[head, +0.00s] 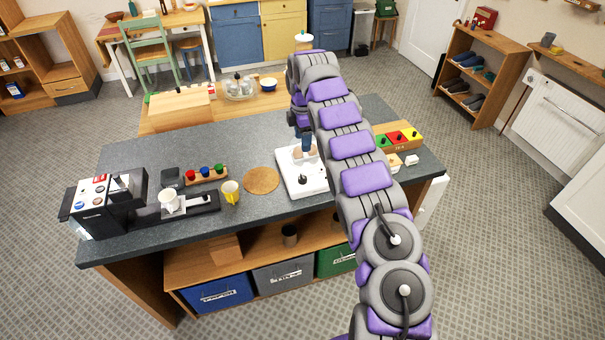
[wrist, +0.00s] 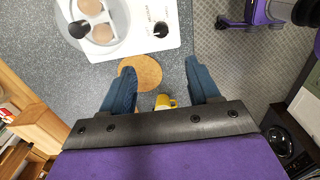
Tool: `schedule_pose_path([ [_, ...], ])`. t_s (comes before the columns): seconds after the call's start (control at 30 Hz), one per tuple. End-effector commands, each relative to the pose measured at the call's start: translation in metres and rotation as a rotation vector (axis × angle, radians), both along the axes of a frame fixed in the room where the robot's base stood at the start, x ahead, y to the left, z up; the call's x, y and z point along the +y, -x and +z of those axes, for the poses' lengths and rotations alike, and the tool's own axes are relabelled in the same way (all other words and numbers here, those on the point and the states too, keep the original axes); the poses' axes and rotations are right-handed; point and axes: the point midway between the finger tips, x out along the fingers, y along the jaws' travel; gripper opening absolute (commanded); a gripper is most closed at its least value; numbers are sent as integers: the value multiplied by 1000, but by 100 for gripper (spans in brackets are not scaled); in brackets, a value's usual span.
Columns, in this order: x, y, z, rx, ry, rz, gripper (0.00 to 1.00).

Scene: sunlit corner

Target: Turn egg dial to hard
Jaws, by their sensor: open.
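The white egg cooker (head: 318,183) stands on the dark counter, partly hidden behind my arm. Its black dial (head: 302,179) is on the near part of its top. In the wrist view the egg cooker (wrist: 125,48) is at the upper left, with brown eggs (wrist: 90,7) in a round pan. In the head view my gripper (head: 304,138) is mostly hidden by the arm, over the cooker's far part.
A round cork mat (head: 261,181) and a yellow mug (head: 230,192) are left of the cooker. A coffee machine (head: 105,203) stands at the counter's left end. A wooden block with green, red and yellow panels (head: 398,138) is right of my arm.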

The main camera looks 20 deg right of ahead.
Motion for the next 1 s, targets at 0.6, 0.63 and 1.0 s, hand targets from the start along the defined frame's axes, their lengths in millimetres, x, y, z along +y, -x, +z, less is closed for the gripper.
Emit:
schedule_pose_path([
  [0.6,0,1,-103,3,-1,-2,61],
  [0.63,0,1,-109,4,-1,-2,61],
  [1.0,1,2,-165,5,-1,-3,61],
])
